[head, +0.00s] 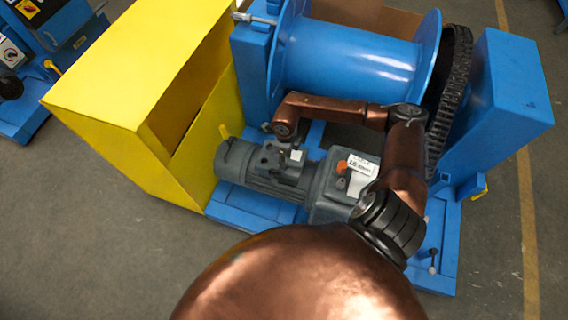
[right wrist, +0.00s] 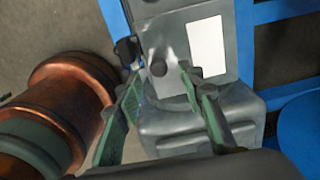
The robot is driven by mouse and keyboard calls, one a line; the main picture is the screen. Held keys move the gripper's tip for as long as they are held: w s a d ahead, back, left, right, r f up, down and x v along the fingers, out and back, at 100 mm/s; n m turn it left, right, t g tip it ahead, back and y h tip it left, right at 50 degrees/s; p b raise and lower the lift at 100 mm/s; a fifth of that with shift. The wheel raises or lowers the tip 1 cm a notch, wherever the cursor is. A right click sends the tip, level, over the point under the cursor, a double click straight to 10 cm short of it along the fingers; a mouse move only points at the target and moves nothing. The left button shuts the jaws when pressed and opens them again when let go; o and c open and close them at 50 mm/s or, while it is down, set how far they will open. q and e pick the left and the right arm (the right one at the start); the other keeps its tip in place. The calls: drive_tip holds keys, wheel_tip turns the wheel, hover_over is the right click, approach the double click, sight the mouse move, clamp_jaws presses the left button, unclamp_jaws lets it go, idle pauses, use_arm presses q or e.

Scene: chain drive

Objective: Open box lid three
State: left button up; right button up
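In the right wrist view my right gripper (right wrist: 162,82) is open, its two green-padded fingers apart with nothing held between them. In the head view my right arm reaches over the grey motor (head: 265,185), which has a small dark box (head: 276,162) on top. I cannot tell which part is lid three; no open lid shows. My left gripper is not in view.
A yellow cover (head: 130,65) stands left of the motor, and a blue drum (head: 350,62) lies behind it. A black chain (head: 452,85) and a blue guard (head: 513,85) stand on the right. A labelled grey gearbox (head: 328,197) adjoins the motor. Open floor surrounds the machine.

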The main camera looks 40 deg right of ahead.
wheel_tip(320, 180, down, 4)
drive_tip(key=shift+a+r, duration=0.1)
drive_tip(key=shift+r, duration=0.1)
drive_tip(key=shift+c, duration=0.5)
clamp_jaws()
